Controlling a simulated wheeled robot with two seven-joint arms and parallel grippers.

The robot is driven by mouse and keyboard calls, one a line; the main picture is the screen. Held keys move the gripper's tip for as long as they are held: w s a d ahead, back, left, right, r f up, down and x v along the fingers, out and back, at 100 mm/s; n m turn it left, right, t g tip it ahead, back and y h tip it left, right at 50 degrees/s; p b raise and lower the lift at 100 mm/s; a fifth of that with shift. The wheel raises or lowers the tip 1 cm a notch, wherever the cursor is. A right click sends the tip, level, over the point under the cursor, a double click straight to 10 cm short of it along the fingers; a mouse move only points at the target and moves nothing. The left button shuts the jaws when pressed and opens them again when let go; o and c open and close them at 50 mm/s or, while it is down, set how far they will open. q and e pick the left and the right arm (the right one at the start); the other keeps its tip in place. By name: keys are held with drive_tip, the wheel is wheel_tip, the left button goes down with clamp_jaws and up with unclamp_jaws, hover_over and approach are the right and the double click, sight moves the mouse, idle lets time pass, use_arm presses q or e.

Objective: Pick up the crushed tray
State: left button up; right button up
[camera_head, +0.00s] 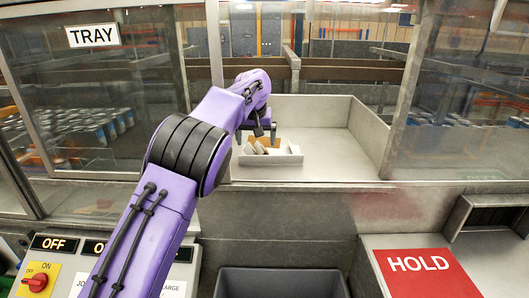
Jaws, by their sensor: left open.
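The crushed tray (283,158) is a small white tray with crumpled-looking flaps and some brown inside. It sits at the front left of a pale metal recess beyond the window opening. My left arm reaches in from the left, and my left gripper (257,131) is above the tray's back left side, pointing down. Its fingers are open, and I see no tray part held between them. The forearm hides part of the recess's left side. My right gripper is out of view.
Glass panels stand on both sides of the opening, the left with a TRAY sign (93,35). A metal ledge (280,208) runs in front. Below are a dark bin (282,283), a switch panel (40,281) at left and a red HOLD plate (425,273) at right. The recess's right side is clear.

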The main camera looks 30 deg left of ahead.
sight(255, 144)
use_arm(q)
drive_tip(key=p+x, duration=0.1)
drive_tip(key=x, duration=0.2)
drive_tip(key=shift+a+f, duration=0.25)
drive_tip(key=shift+f, duration=0.05)
drive_tip(key=shift+w+f, duration=0.1)
drive_tip(key=shift+f, duration=0.05)
drive_tip(key=c, duration=1)
drive_tip(key=shift+o, duration=0.2)
